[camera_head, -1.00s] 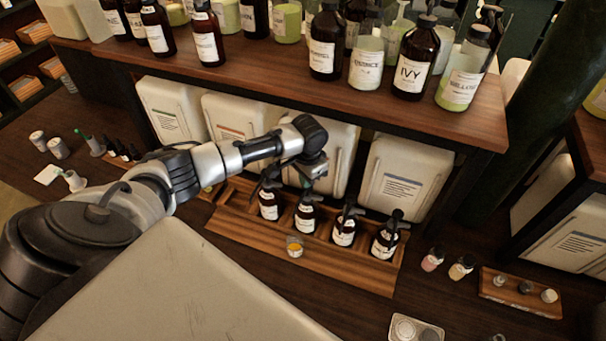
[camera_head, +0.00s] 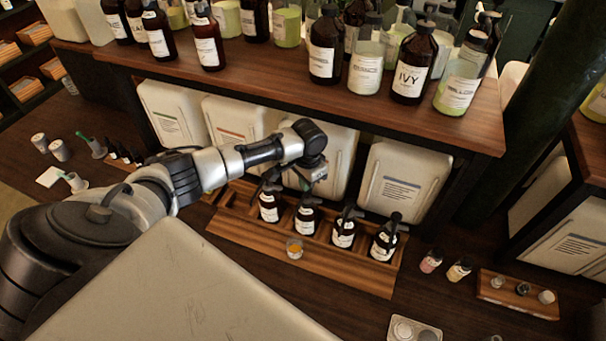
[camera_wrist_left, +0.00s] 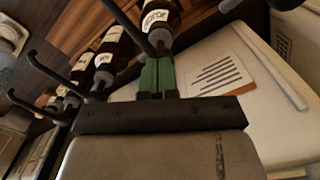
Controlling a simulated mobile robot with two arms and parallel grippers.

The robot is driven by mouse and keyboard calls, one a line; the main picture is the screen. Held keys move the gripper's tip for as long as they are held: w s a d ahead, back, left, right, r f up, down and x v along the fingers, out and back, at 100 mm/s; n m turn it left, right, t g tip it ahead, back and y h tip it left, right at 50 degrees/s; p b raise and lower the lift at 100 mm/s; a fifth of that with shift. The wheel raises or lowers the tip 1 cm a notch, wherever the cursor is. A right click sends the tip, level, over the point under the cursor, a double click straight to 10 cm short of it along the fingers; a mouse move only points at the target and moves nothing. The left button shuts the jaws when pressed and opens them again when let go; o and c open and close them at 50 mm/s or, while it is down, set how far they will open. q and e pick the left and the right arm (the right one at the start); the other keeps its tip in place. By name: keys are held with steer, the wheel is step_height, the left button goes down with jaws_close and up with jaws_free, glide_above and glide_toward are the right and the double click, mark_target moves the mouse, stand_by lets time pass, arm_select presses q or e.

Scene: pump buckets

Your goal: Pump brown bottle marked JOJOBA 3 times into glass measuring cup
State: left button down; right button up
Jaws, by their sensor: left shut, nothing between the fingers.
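Several brown pump bottles with white labels stand in a row in a wooden tray (camera_head: 335,268): the leftmost (camera_head: 268,209), the second (camera_head: 306,218), the third (camera_head: 344,234) and the rightmost (camera_head: 384,244). Their labels are too small to read here, so I cannot tell which is JOJOBA. The small glass cup (camera_head: 295,248) with orange contents stands on the tray in front of them. My left gripper (camera_head: 304,184) is above the second bottle's pump. In the left wrist view its green fingers (camera_wrist_left: 157,78) are shut and empty, close to a bottle (camera_wrist_left: 160,22). My right gripper is not in view.
Large white canisters (camera_head: 403,178) stand close behind the tray. A wooden shelf (camera_head: 300,85) with many bottles overhangs them. Small bottles (camera_head: 432,260) and a wooden board (camera_head: 518,293) lie to the right. Black pump spouts (camera_wrist_left: 40,112) stick out in the left wrist view.

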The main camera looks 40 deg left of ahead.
arm_select(q)
steer(key=shift+r, duration=0.45)
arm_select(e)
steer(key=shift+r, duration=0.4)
arm_select(q)
steer(key=shift+f, duration=0.15)
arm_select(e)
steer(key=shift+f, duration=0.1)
arm_select(q)
steer(key=shift+f+b, duration=0.7)
steer(key=shift+f, duration=0.55)
steer(key=shift+r, duration=0.1)
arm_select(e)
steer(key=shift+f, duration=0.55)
arm_select(q)
steer(key=shift+r, duration=0.1)
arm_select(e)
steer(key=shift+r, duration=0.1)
arm_select(q)
step_height(320, 180, up, 2)
steer(key=shift+r+p, duration=0.2)
steer(key=shift+p, duration=1)
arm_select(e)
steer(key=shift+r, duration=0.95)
arm_select(q)
steer(key=shift+r, duration=0.1)
